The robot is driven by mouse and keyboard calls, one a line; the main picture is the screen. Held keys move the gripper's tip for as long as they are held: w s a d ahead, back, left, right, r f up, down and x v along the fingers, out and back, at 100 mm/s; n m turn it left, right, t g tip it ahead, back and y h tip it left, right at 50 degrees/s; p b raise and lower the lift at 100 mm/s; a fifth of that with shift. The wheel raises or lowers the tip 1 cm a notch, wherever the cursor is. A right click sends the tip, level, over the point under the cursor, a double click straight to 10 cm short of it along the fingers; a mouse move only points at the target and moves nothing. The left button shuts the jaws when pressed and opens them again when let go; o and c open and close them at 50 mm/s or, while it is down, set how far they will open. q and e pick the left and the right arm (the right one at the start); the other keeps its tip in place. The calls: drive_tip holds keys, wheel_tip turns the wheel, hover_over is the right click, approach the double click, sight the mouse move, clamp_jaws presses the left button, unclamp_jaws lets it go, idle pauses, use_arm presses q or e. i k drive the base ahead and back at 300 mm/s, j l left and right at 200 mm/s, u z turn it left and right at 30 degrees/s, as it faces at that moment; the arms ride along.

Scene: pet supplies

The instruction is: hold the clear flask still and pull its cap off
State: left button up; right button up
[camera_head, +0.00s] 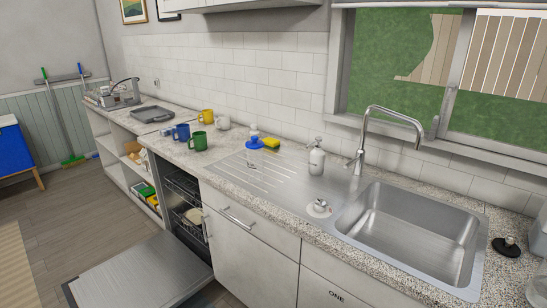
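A soap dispenser (317,160), a sink strainer plug (319,208) and the tap (368,140) are near the steel sink (410,235). Green (198,140), blue (181,132) and yellow mugs (206,116) stand left. The dishwasher door (140,272) hangs open below.

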sight(255, 157)
drive_tip(key=i+j+z, duration=0.4)
drive_tip(key=j, duration=0.25)
drive_tip(key=i+j+z, duration=0.2)
drive_tip(key=j+z, duration=0.45)
drive_tip(key=j, duration=0.65)
drive_tip(key=k+j+z, duration=0.1)
drive_tip(key=j+z, duration=0.35)
drive_tip(key=j, duration=0.7)
